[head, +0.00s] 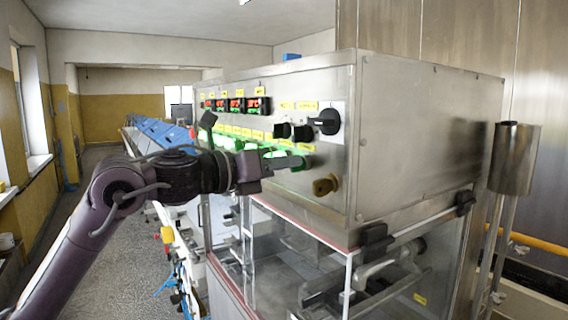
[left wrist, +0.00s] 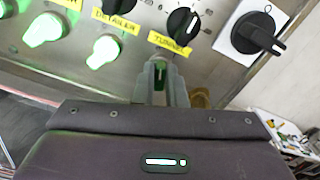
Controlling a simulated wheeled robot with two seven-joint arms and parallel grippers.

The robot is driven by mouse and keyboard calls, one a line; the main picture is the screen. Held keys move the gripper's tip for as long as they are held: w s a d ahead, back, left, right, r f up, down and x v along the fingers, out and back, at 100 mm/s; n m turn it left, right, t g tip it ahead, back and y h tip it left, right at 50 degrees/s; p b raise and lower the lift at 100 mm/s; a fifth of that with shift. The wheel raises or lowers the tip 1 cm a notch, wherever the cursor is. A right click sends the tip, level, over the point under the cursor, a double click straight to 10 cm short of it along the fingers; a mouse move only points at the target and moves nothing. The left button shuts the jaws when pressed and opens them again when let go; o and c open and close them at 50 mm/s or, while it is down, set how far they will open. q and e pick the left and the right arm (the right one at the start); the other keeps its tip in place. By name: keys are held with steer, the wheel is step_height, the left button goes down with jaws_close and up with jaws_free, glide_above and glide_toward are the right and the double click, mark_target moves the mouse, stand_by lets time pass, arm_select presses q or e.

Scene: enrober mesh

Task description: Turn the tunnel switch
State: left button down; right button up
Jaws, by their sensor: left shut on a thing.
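The steel control cabinet has a row of green-lit knobs under yellow labels. The yellow TUNNEL label (left wrist: 169,43) shows in the left wrist view, just above my fingertips. The tunnel switch (head: 306,163) is at the right end of the lit row, mostly hidden by the fingers. My left gripper (head: 291,163) reaches in from the left and is shut on it; in the left wrist view its fingers (left wrist: 160,78) meet the panel right below the label. The knob's turned angle cannot be made out. My right gripper is not in view.
A black knob (left wrist: 182,21) sits above the label, and a large black rotary switch (head: 326,121) on a white plate is at the right. A green knob (left wrist: 105,50) under the DETAILER label is close on the left. A brass-coloured knob (head: 325,185) is below right.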

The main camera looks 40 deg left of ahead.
arm_select(q)
steer(key=shift+s+d+m+b, duration=0.1)
steer(key=shift+m+b, duration=1)
steer(key=shift+m, duration=1.35)
steer(key=shift+d+m+b, duration=0.1)
steer(key=shift+m+b, duration=1)
steer(key=shift+m, duration=1.35)
steer(key=c, duration=1.5)
jaws_free()
